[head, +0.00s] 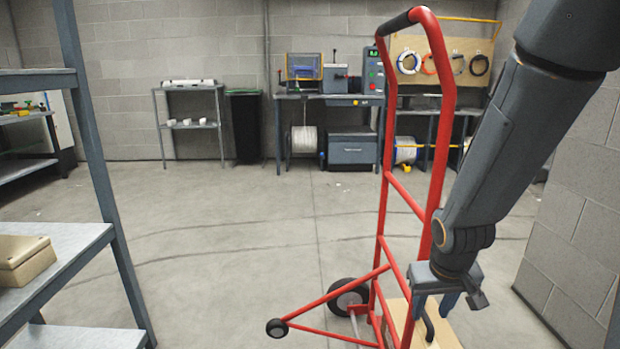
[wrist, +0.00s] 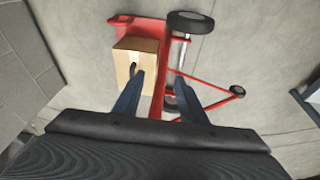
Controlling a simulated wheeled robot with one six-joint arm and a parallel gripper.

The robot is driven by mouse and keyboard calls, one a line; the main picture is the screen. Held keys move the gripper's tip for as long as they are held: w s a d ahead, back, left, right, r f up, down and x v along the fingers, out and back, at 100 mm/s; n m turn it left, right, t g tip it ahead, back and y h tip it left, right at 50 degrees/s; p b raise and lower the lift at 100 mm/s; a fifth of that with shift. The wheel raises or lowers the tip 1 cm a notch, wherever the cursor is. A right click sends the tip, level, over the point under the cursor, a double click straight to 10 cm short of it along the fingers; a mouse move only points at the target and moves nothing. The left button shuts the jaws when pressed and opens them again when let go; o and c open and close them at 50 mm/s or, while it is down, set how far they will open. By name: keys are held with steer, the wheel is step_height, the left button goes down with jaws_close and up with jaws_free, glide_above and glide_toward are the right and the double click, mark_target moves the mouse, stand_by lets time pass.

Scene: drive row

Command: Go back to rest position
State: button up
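My gripper (head: 434,305) hangs at the lower right of the head view, pointing down beside the red hand truck (head: 441,120). In the wrist view, the fingers of my gripper (wrist: 160,78) are apart with nothing clearly held between them. The hand truck (wrist: 145,27) stands below it there, with its red plate and wheels visible. A cardboard box (wrist: 127,62) sits on that plate; in the head view, only part of the box (head: 447,339) shows beneath my gripper. A dark curved piece appears by the box; I cannot tell what it belongs to.
A metal shelf (head: 60,262) with a tan box (head: 24,258) stands at the left. A workbench (head: 330,98), a dark bin (head: 245,125) and a small rack (head: 190,122) line the back wall. A block wall (head: 575,235) is close on the right. The middle floor is clear.

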steer(key=s+a+r+n+g+y, duration=0.1)
steer(key=s+a+r+n+g, duration=0.2)
steer(key=s+a, duration=0.9)
steer(key=s+a+r+n+y, duration=0.1)
steer(key=s+a+r+n, duration=0.3)
steer(key=s+a, duration=0.85)
steer(key=w+d+r+m+p, duration=0.1)
steer(key=d+r+m+p, duration=0.1)
steer(key=d+r+p, duration=0.4)
steer(key=w+d+r+m+p, duration=0.1)
steer(key=d+r+p, duration=0.4)
steer(key=r+p, duration=0.7)
steer(key=w+d+r+m+h+p, duration=0.1)
steer(key=d+r+m+p, duration=0.3)
steer(key=r+p, duration=0.5)
steer(key=d+p, duration=0.2)
steer(key=p, duration=0.1)
steer(key=shift+w+d, duration=0.25)
steer(key=shift+d, duration=0.1)
